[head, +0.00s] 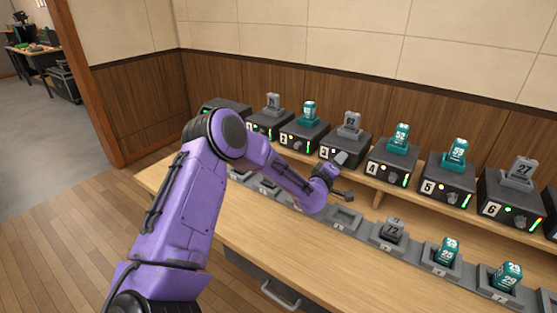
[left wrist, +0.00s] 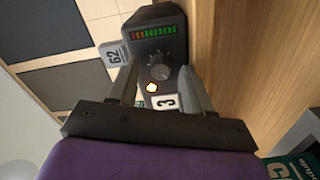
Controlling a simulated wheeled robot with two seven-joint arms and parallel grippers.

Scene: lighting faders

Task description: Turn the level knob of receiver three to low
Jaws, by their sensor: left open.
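Receiver three (head: 352,140) is a dark box on the shelf, with a grey pack on top. In the left wrist view its front (left wrist: 155,48) carries a white label "3", a lit whitish lamp (left wrist: 152,87) and a bar of red and green segments (left wrist: 153,32). Its round dark level knob (left wrist: 160,68) sits between them; its pointer is too small to read. My left gripper (head: 342,178) is open in front of receiver three. In the left wrist view its fingers stand apart on either side of the knob; contact is unclear. My right gripper is out of view.
Other receivers stand close on both sides, such as receiver two (head: 303,133) and receiver four (head: 393,170). Below, a row of grey docks (head: 346,218) runs along the wooden desk (head: 290,258); several hold packs. The desk's front strip is clear.

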